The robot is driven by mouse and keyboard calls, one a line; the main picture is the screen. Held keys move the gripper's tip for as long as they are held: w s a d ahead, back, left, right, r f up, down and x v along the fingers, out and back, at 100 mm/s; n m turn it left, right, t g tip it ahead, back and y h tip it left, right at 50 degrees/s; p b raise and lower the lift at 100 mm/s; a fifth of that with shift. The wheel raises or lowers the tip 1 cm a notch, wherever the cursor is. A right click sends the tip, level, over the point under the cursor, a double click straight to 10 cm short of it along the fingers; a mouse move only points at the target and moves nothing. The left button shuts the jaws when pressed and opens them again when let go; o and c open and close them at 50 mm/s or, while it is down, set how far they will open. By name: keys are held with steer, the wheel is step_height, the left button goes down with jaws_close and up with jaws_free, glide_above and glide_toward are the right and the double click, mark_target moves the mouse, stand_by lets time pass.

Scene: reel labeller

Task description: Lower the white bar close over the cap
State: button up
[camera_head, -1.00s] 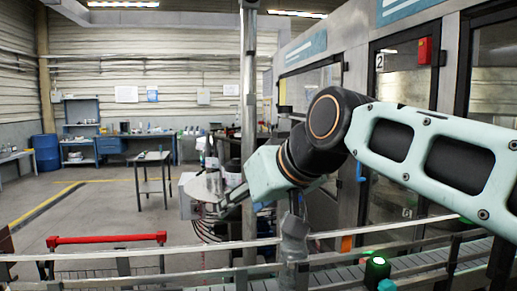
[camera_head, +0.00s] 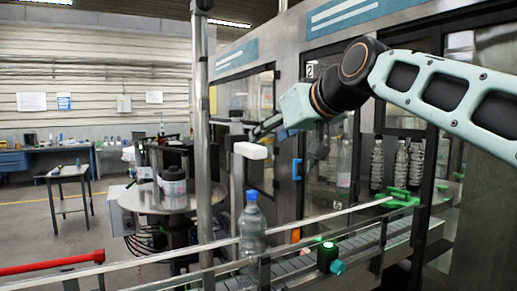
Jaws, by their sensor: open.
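The white bar (camera_head: 250,150) is a short pale block beside a thin upright post. It is level and sits above the blue cap (camera_head: 252,196), with a clear gap between them. The cap is on a clear plastic bottle (camera_head: 252,228) standing upright at the conveyor rail. My gripper (camera_head: 258,131) is open, above and just right of the bar, pointing left. Its fingertips are small and dark here, and I cannot tell whether they touch the bar or its post.
A metal column (camera_head: 201,120) rises left of the bar. A round steel table (camera_head: 160,198) with reels stands behind it. The guard rail (camera_head: 335,215) and conveyor (camera_head: 370,243) run across the front. A green-and-black knob (camera_head: 327,257) sits right of the bottle.

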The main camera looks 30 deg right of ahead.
mark_target(253, 145)
steer(key=shift+p+x, duration=1.2)
steer(key=shift+x, duration=4.2)
steer(key=shift+f, duration=0.1)
jaws_close()
